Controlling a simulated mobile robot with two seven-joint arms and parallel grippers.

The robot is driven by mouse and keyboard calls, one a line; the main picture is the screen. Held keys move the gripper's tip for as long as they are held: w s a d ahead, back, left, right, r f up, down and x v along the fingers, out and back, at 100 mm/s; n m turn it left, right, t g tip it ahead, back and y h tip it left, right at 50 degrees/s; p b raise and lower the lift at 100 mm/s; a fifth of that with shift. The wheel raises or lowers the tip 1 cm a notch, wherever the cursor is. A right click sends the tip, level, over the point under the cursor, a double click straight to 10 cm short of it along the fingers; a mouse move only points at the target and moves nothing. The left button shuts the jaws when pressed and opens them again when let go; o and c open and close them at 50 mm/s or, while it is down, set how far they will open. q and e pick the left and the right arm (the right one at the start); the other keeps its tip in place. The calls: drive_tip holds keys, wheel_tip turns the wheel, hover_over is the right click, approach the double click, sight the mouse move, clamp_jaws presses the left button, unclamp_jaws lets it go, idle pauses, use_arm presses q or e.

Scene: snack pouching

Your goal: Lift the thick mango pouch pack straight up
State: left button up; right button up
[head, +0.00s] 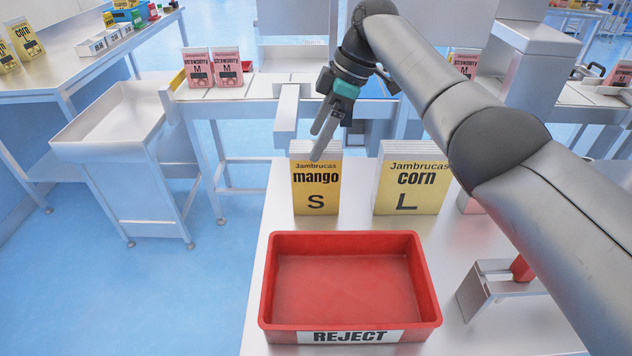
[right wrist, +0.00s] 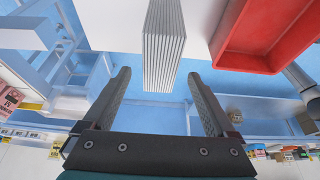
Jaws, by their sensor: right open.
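The thick mango pouch pack (head: 315,190), yellow and marked "mango S", stands upright on the white table behind the red bin. My right gripper (head: 320,141) is above it, tilted, with its fingers pointing down toward the pack's top. In the right wrist view, the pack's ridged pouch edges (right wrist: 163,45) appear between and beyond the open fingers (right wrist: 158,78). A gap shows on each side, and nothing is gripped. In the head view, a finger overlaps the pack's top, so the exact height gap is hard to tell. My left gripper is not in view.
A corn pack (head: 410,190) marked "L" stands to the right of the mango pack. A red REJECT bin (head: 350,326) is in front and looks empty. A small metal stand (head: 487,293) is right of the bin. A conveyor line with strawberry packs (head: 212,68) runs behind.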

sight(316, 179)
drive_tip(key=b+x, duration=0.1)
drive_tip(key=x, duration=0.5)
drive_tip(key=shift+d+f, duration=0.15)
drive_tip(key=shift+d, duration=0.1)
drive_tip(key=shift+f, duration=0.25)
idle(0.4)
drive_tip(key=c, duration=1.4)
drive_tip(key=shift+c, duration=0.2)
drive_tip(key=shift+r, duration=0.2)
